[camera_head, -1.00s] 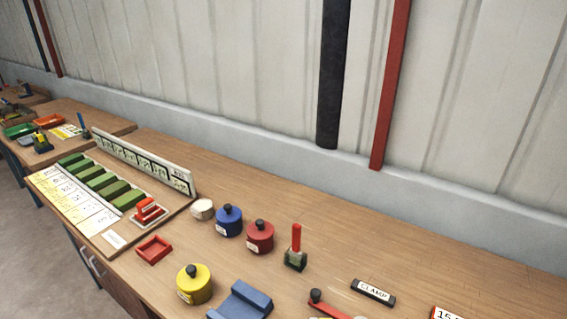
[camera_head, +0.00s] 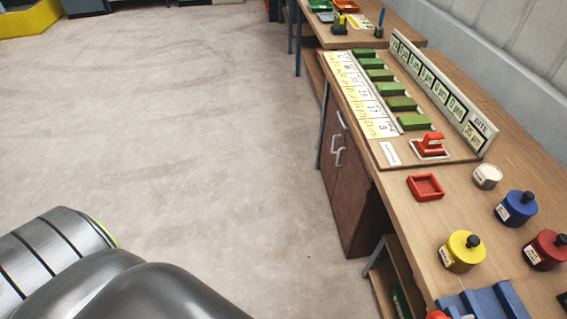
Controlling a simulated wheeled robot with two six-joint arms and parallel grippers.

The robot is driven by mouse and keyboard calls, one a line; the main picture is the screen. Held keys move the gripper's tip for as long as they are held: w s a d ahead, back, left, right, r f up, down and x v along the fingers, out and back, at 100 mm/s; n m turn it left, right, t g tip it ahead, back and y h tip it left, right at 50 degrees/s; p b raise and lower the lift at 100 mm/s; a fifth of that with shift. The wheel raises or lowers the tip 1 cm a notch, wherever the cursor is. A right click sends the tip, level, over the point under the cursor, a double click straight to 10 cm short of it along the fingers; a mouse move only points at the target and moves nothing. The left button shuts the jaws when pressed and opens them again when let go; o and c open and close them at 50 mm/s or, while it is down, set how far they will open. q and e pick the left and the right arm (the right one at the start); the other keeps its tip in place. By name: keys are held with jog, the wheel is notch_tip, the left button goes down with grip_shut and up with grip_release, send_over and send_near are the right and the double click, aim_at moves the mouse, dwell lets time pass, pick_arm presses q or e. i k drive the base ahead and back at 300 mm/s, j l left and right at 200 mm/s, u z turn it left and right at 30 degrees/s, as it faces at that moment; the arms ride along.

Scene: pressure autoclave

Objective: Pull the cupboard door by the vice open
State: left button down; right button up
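A brown cupboard (camera_head: 352,200) stands under the long workbench, right of the picture's middle. Its front faces the open floor and is seen at a steep angle. Two pale handles, one farther (camera_head: 337,119) and one nearer (camera_head: 340,156), sit close together on its doors, which look shut. A blue block-shaped piece (camera_head: 484,303), possibly the vice, is cut off by the bottom edge on the bench top. Neither of my grippers is in view; only grey and black arm parts of mine show at the lower left, well apart from the cupboard.
The concrete floor (camera_head: 190,130) left of the cupboard is clear. The bench top (camera_head: 400,205) holds a board with green blocks, a red tray (camera_head: 425,187), and yellow (camera_head: 461,251), blue (camera_head: 516,208) and red (camera_head: 546,250) pots. An open shelf (camera_head: 383,275) lies nearer than the cupboard.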

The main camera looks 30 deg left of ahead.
aim_at(353, 190)
jog(key=j+u, duration=0.3)
jog(key=i+j, duration=0.45)
jog(key=i+j+z, duration=0.5)
jog(key=j, duration=0.2)
jog(key=i+j+z, duration=0.1)
jog(key=j+z, duration=0.15)
jog(key=j, duration=0.1)
